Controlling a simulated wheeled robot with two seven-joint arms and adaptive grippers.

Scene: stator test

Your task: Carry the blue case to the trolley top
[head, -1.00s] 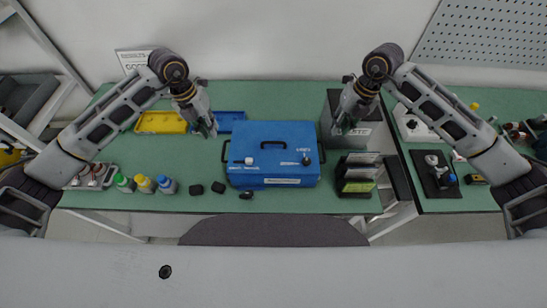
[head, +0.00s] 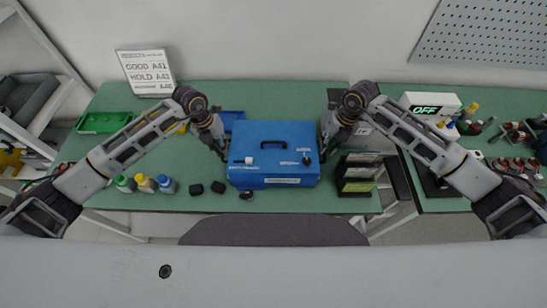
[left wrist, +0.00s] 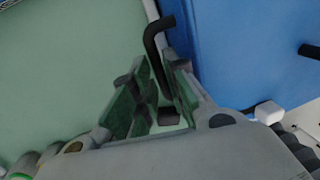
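The blue case (head: 273,140) lies flat on the green bench, with a black handle on its top and black handles at its sides. My left gripper (head: 223,156) is at the case's left side. In the left wrist view my left gripper (left wrist: 155,100) is open, its fingers on either side of the black side handle (left wrist: 154,42); the blue case (left wrist: 235,50) is just to the right. My right gripper (head: 323,154) is at the case's right side; its fingers are too small and dark to tell open from shut. I cannot make out a trolley top for certain.
A dark rack (head: 357,175) stands close to the right of the case.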

